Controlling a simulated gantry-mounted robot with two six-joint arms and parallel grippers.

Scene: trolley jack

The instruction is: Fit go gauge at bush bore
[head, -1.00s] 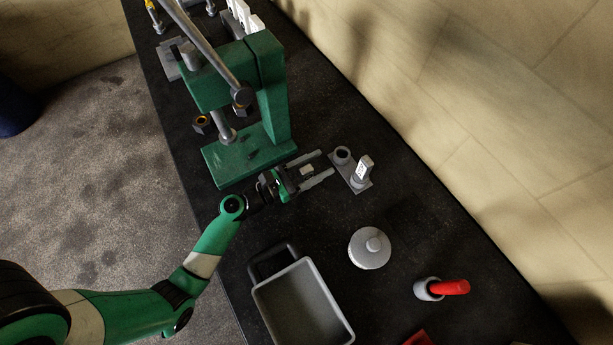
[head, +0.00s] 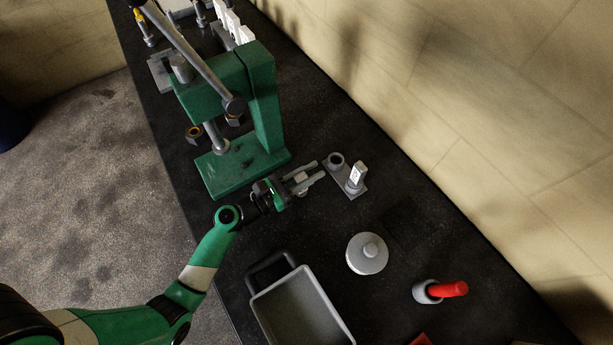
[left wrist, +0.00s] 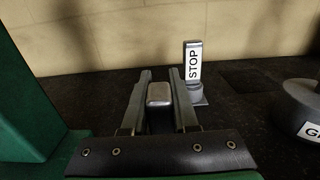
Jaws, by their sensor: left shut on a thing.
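My left gripper (head: 321,168) is shut on a small pale grey block, the end of a gauge-like piece (head: 303,178), beside the press base. In the left wrist view the block (left wrist: 159,94) sits between the two fingers; no marking shows on it, and its lower part is hidden. On the same plate an upright gauge (head: 356,175) reads STOP in the left wrist view (left wrist: 193,62).
A green press (head: 263,110) with a long lever stands close behind the gripper. A grey tray (head: 262,303), a round lidded grey piece (head: 367,262) and a red-handled tool in a cup (head: 448,290) are nearer. Black bench top is clear between them.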

